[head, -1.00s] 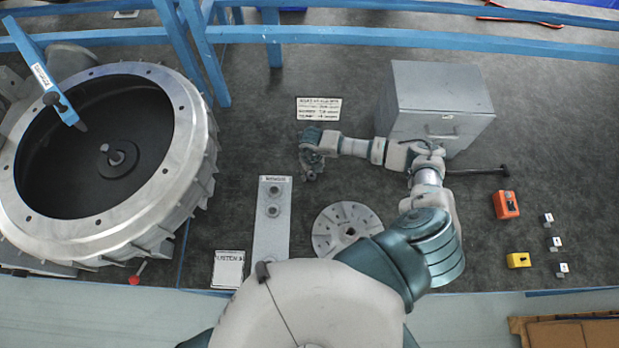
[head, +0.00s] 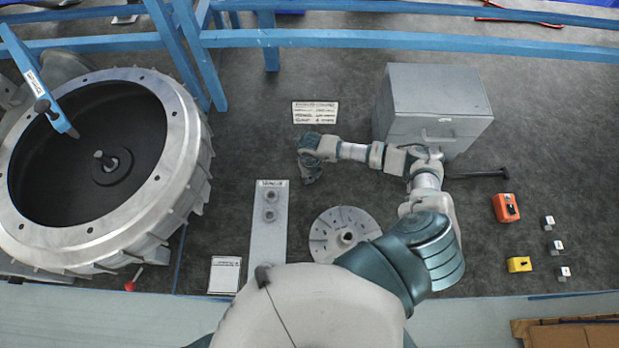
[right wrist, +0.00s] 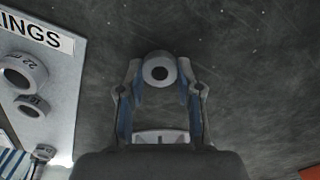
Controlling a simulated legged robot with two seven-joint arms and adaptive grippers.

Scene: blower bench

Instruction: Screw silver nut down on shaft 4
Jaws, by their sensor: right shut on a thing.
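My right gripper (head: 309,178) is over the dark bench, to the right of the bearings plate. The right wrist view shows its fingers (right wrist: 160,76) shut on a short grey ring-shaped piece (right wrist: 158,68) with a dark round hole, its open end towards the camera. I cannot tell if this is the silver nut. In the head view the gripper hides it. A shaft (head: 106,160) stands in the middle of the large round housing (head: 181,150) at the left. No number 4 is legible on it. My left gripper is out of view.
The bearings plate (head: 265,238) carries several rings, two marked 22 and 18 (right wrist: 22,72). A slotted disc (head: 325,231) lies below the gripper. A grey cabinet (head: 440,90), black-handled tool (head: 482,175) and orange box (head: 506,207) are right. A blue frame (head: 400,40) crosses the back.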

